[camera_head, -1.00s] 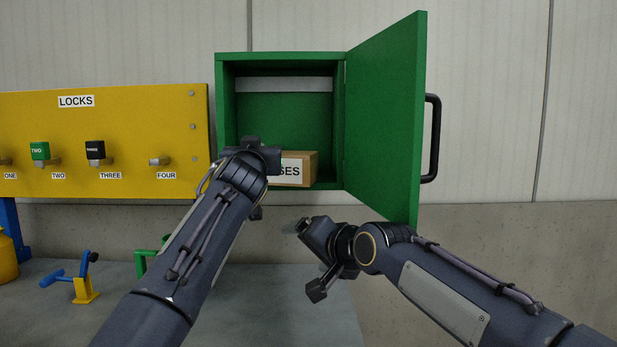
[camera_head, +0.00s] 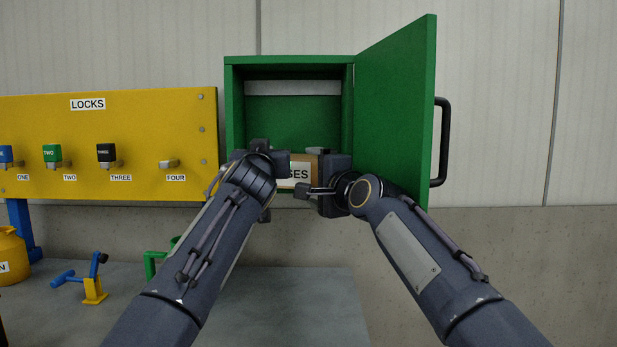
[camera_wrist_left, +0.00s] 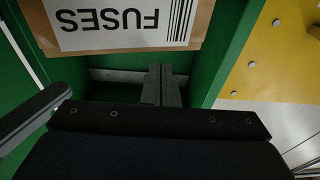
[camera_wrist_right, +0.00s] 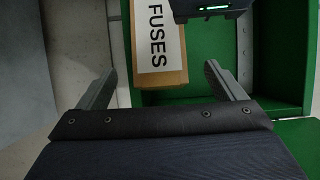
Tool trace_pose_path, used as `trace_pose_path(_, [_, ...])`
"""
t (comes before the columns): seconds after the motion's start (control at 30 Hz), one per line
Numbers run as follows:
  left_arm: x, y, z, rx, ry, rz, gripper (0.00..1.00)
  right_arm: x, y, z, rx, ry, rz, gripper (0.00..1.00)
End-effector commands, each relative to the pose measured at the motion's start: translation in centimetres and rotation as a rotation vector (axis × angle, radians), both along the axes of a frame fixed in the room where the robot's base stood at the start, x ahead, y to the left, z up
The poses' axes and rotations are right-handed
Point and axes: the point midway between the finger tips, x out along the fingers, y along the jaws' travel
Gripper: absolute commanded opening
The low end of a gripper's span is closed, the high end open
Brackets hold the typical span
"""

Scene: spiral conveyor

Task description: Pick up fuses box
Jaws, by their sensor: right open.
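The fuses box (camera_head: 299,173) is a brown carton with a white label reading FUSES. It sits on the floor of the open green cabinet (camera_head: 233,110), partly hidden by my grippers. My right gripper (camera_head: 308,171) is open at the box's right side in the head view. In the right wrist view its fingers (camera_wrist_right: 163,85) are spread apart, with the box (camera_wrist_right: 160,50) ahead between them. My left gripper (camera_head: 280,164) is in front of the box's left part. In the left wrist view its fingers (camera_wrist_left: 163,85) are together and empty, beside the box (camera_wrist_left: 125,45).
The green door (camera_head: 395,110) with its black handle (camera_head: 441,140) stands open at the right, close to my right arm. A yellow LOCKS panel (camera_head: 100,135) is left of the cabinet. A blue-and-yellow stand (camera_head: 92,285) is on the grey table (camera_head: 290,300).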

Motion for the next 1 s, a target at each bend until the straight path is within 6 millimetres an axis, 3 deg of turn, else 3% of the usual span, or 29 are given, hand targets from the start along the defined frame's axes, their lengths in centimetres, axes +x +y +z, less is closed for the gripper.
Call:
trace_pose_path(0.4, [0.0, 0.0, 0.0, 0.0, 0.0, 0.0, 0.0, 4.4, 2.1, 0.0, -0.004, -0.002, 0.001, 0.89])
trace_pose_path(1.0, [0.0, 0.0, 0.0, 0.0, 0.0, 0.0, 0.0, 5.8, 2.9, -0.1, 0.0, 0.001, 0.001, 0.89])
